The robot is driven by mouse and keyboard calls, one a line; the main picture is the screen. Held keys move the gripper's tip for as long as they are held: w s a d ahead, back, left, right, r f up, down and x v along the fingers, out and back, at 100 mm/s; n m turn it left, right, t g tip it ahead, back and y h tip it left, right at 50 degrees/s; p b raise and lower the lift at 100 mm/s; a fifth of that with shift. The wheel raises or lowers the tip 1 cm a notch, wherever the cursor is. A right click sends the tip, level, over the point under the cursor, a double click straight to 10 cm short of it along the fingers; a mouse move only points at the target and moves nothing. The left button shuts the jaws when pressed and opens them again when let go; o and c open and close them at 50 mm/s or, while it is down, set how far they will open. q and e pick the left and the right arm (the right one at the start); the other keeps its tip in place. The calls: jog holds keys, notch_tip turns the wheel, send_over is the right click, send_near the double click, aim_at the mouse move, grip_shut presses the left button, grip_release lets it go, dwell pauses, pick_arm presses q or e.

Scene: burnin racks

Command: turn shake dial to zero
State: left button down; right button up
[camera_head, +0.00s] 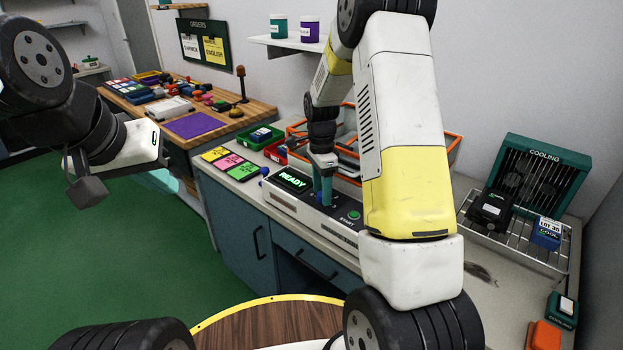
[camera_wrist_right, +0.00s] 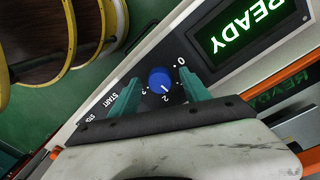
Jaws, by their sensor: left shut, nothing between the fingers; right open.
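The blue shake dial (camera_wrist_right: 160,79) sits on the dark panel of the machine (camera_wrist_right: 136,66), with printed marks from 0 to 3 beside it. Its pointer setting is too small to read surely. My right gripper (camera_wrist_right: 159,86) is open, with one green finger on each side of the dial; whether they touch it I cannot tell. In the head view the right gripper (camera_head: 323,190) points down at the panel and hides the dial. The machine's display (camera_head: 292,179) reads READY. My left gripper (camera_head: 166,182) is shut and empty, away at the left above the green floor.
A green START button (camera_head: 353,215) sits right of the dial. Orange-rimmed bins (camera_head: 452,150) stand behind the machine. A wire rack (camera_head: 540,262) with a COOLING unit (camera_head: 538,175) is at the right. Coloured cards (camera_head: 231,162) lie left of the machine.

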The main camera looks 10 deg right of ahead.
jog(key=shift+f, duration=0.1)
grip_shut()
jog(key=shift+n, duration=0.3)
jog(key=n, duration=0.3)
jog(key=shift+n, duration=0.3)
jog(key=n, duration=0.4)
jog(key=shift+s, duration=0.15)
jog(key=n, duration=0.4)
jog(key=shift+d+n+t+h, duration=0.1)
jog(key=shift+n+t+h, duration=0.2)
jog(key=shift+n, duration=2)
